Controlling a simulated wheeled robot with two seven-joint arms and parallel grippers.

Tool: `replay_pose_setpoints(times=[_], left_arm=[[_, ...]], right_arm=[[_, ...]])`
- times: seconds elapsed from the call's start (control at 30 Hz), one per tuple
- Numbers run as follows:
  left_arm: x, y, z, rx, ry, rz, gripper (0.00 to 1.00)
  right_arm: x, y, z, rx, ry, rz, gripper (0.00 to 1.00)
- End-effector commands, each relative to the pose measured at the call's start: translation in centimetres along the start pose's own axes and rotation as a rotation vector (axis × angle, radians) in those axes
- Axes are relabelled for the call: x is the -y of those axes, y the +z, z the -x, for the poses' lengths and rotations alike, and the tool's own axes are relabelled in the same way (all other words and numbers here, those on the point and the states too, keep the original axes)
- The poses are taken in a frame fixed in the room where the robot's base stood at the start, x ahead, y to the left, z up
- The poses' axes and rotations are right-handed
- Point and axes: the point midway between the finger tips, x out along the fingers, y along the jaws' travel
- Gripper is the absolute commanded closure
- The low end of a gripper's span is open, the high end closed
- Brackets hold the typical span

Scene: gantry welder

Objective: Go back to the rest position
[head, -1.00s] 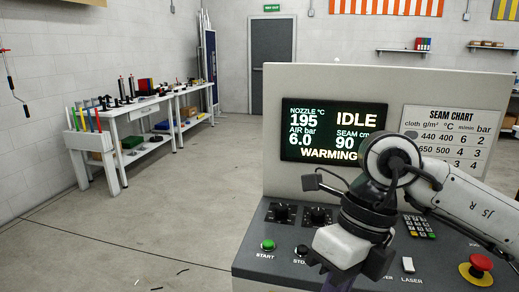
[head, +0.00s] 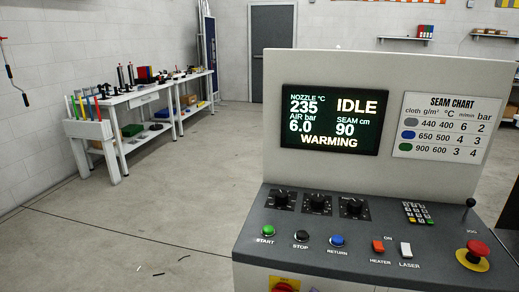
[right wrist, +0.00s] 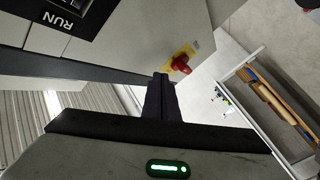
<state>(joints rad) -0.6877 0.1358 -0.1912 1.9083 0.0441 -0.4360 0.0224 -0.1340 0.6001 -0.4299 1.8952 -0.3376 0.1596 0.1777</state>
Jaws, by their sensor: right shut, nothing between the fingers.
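The welder's control console (head: 375,185) stands in front of me at the right of the head view. Its screen (head: 335,120) reads IDLE, WARMING, nozzle 235, air 6.0 and seam 90. Neither of my arms shows in the head view. My right gripper (right wrist: 162,80) shows in the right wrist view, its dark fingers together and empty. In that view it is in front of a grey panel with a red rotary switch (right wrist: 181,65) on a yellow plate; I cannot tell the gap between them.
The console carries a green START button (head: 268,231), a heater switch (head: 378,246), a joystick (head: 470,204) and a red emergency stop (head: 474,252). White workbenches (head: 143,101) line the left wall. The floor between is mostly clear. An open tray (right wrist: 270,100) with tools shows in the right wrist view.

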Motion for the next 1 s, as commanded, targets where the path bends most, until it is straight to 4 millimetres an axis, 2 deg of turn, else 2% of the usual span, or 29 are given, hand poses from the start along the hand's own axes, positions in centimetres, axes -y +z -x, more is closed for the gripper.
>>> replay_pose_setpoints(times=[0.03,0.1,0.2,0.3,0.5,0.7,0.73,1.0], left_arm=[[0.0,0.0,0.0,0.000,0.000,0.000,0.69],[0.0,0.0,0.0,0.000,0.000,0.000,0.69],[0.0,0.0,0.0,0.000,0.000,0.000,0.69],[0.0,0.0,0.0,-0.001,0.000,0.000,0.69],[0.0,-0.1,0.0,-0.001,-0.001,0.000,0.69],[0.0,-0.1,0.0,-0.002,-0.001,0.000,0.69],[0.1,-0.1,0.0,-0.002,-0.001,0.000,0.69],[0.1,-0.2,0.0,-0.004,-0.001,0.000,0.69]], right_arm=[[0.9,2.9,1.7,0.098,0.007,-0.047,1.00],[2.0,6.5,4.2,0.231,0.015,-0.104,1.00],[4.1,11.3,8.6,0.422,0.014,-0.180,1.00],[6.3,15.0,13.0,0.589,0.003,-0.244,1.00],[10.0,19.2,20.6,0.834,-0.032,-0.332,1.00],[13.2,21.1,26.9,1.017,-0.068,-0.409,1.00],[13.9,20.5,25.9,1.000,-0.048,-0.444,1.00],[18.5,17.4,21.5,0.946,0.067,-0.685,1.00]])
